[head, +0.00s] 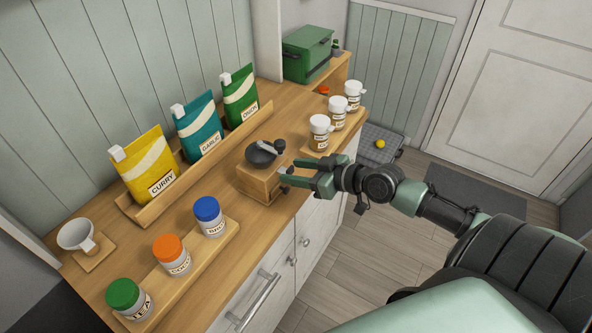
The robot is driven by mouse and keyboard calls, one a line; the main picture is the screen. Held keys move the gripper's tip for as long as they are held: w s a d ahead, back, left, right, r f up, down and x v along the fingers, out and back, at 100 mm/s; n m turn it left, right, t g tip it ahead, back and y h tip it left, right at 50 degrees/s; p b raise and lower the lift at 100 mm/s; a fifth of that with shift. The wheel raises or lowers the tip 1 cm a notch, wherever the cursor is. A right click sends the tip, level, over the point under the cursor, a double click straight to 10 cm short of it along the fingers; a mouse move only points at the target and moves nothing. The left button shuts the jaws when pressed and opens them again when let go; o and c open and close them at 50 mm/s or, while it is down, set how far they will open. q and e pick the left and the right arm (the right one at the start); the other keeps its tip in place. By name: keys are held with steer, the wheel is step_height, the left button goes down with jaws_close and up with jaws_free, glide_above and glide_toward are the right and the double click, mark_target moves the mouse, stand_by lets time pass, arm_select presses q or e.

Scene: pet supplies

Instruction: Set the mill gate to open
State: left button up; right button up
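The mill (259,182) is a wooden box with a dark bowl (262,155) and a crank on top, standing near the front edge of the wooden counter. My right gripper (288,171) reaches in from the right, at the right side of the mill. Its two green fingers are apart with a gap between them, and nothing is visibly held. The fingertips are close to the mill's side; I cannot tell whether they touch it. The gate is too small or hidden to make out, so its position does not show. My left gripper is not in view.
Curry (144,169), garlic (198,129) and onion (240,98) bags stand in a rack behind. Lidded jars (169,254) line a front-left board; white-topped jars (319,133) stand right of the mill. A cup (75,234) sits far left, a green box (306,55) at the back.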

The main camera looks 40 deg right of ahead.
steer(key=shift+s+d+r, duration=0.1)
steer(key=shift+s+d, duration=0.1)
steer(key=shift+s, duration=0.25)
steer(key=b+v, duration=0.2)
steer(key=v, duration=0.5)
steer(key=shift+w, duration=0.1)
stand_by(0.3)
